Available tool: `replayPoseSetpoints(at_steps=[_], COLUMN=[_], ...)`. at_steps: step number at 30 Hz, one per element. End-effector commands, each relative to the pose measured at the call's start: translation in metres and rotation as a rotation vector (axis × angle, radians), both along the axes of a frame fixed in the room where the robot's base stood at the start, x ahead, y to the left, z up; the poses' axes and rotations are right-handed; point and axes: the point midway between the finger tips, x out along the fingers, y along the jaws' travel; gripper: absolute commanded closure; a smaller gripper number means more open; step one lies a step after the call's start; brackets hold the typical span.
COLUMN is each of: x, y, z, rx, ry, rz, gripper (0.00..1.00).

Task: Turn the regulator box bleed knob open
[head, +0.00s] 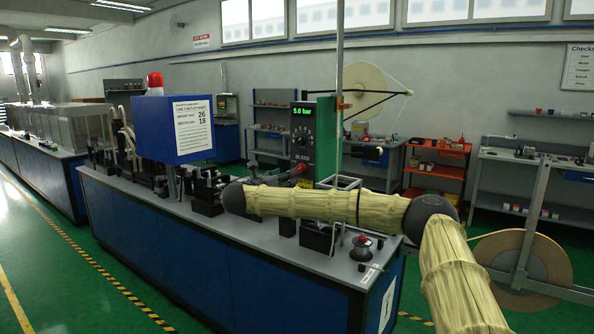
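The regulator box (302,120) is a dark panel with a green side, standing upright at the far side of the blue bench. Its green display (302,112) reads 5.0 bar, with a round dial face below it. Under the BLEED label is a small reddish knob (301,169). My arm, in a pale yellow cover, crosses in front of the bench to a dark wrist joint at the left. My gripper (287,175) seems to be the dark part beyond it, close to the knob. Its fingers are too small and dark to tell open from shut, or whether they touch the knob.
A blue box with a paper sign (193,128) and a red lamp (155,82) stands left of the regulator. Dark machine parts line the bench (215,235). A large pale reel (370,90) is behind the regulator box. A small red-topped spool (361,242) sits below my arm.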

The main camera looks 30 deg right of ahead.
Motion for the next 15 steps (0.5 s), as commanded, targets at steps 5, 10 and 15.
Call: replayPoseSetpoints(at_steps=[5,10,15], x=[0.012,0.024,0.034], y=[-0.026,-0.05,-0.068], z=[0.003,0.002,0.002], rx=[0.0,-0.002,-0.001], ry=[0.003,0.004,0.003], rz=[0.0,0.0,0.002], gripper=[0.51,0.51,0.51])
